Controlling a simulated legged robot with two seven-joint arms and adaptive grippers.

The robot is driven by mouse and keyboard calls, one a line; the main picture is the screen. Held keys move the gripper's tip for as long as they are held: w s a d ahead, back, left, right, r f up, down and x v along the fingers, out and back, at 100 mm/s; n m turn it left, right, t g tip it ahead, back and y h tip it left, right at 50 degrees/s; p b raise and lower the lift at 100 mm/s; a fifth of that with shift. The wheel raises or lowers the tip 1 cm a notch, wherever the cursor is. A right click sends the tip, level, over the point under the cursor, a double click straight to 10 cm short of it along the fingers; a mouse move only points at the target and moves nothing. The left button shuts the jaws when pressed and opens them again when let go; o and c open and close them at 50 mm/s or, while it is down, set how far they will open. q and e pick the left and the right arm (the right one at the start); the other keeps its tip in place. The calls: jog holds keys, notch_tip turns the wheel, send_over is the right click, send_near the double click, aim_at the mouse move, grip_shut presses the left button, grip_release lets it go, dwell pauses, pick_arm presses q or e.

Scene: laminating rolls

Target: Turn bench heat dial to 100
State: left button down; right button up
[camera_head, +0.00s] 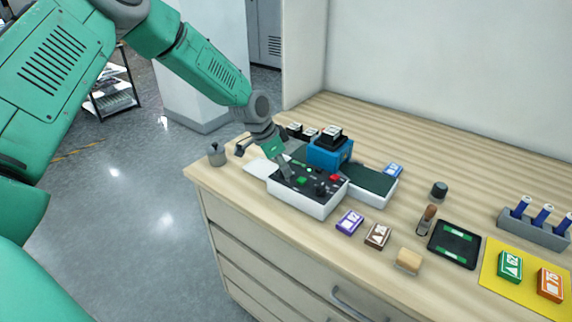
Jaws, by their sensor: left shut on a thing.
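The bench machine (301,204) is a white box with a dark sloped control panel near the front left of the wooden bench. The panel carries a green button (301,181), a red button (335,178) and a dark knob (320,190). My left gripper (287,175) reaches down from the upper left to the left part of this panel. It is shut on a small control there, which I take to be the heat dial; the fingers hide it. The dial's marks and setting are too small to read. My right gripper is not in view.
A blue unit (330,152) stands behind the panel. A grey pot (216,154) is near the left corner. Purple (350,222) and brown (377,236) packs lie in front. A black tray (455,244), yellow mat (527,277) and grey rack (533,229) are right.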

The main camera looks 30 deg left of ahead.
pick_arm(q)
jog(key=n, duration=0.1)
jog(key=n+y+p, duration=0.1)
jog(key=n, duration=0.2)
jog(key=shift+s+f+y+p, duration=0.25)
jog(key=shift+s+y+p, duration=0.05)
jog(key=shift+s+y, duration=0.1)
jog(key=shift+f+n+y+p, duration=0.15)
jog(key=shift+n+y+p, duration=0.55)
jog(key=shift+n, duration=1.8)
jog(key=c, duration=1.3)
grip_release()
jog(key=shift+t, duration=0.3)
jog(key=shift+w+r, duration=0.1)
jog(key=shift+r, duration=0.1)
